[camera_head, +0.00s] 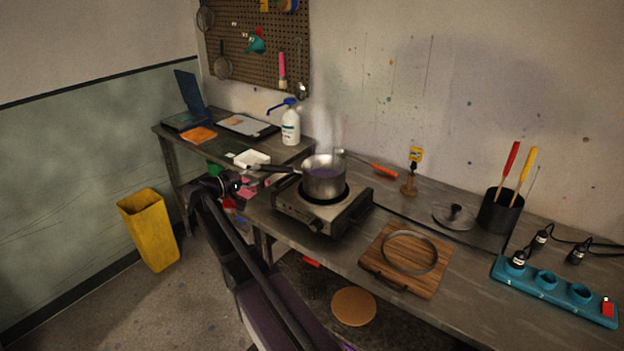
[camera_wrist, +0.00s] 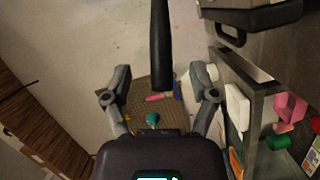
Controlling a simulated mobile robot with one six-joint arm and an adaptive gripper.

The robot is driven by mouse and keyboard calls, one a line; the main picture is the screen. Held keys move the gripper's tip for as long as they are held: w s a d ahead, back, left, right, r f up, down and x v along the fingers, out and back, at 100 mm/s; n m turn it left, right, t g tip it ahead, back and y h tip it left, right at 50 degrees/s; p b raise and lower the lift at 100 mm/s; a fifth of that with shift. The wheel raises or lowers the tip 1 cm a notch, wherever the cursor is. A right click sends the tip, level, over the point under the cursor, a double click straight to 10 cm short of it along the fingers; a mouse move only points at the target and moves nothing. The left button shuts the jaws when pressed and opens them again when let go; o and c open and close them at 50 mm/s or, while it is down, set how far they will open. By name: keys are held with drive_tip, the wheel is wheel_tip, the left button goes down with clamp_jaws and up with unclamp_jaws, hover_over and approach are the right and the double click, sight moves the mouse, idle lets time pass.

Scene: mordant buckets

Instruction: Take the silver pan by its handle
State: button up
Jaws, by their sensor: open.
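The silver pan (camera_head: 325,183) stands upright on the hot plate, with purple liquid inside and steam rising from it. Its black handle (camera_head: 277,168) points left, towards my gripper (camera_head: 240,184). In the wrist view the handle (camera_wrist: 161,45) comes down from the top, and its end lies between the tips of my open gripper (camera_wrist: 160,80). No contact shows there, and the exact depth is hard to tell. The pan's body is outside the wrist view.
The hot plate (camera_head: 318,213) sits on the bench. A wooden board (camera_head: 433,284) with a metal ring lies to the right. A yellow bin (camera_head: 150,230) stands on the floor.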

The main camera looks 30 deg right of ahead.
sight(267, 171)
drive_tip(key=shift+d, duration=0.4)
drive_tip(key=shift+w+d+f, duration=0.1)
drive_tip(key=shift+w+d, duration=0.05)
drive_tip(key=shift+d, duration=1.15)
drive_tip(key=shift+w+d+f, duration=0.1)
drive_tip(key=shift+w+d, duration=0.05)
drive_tip(key=shift+d, duration=1.15)
clamp_jaws()
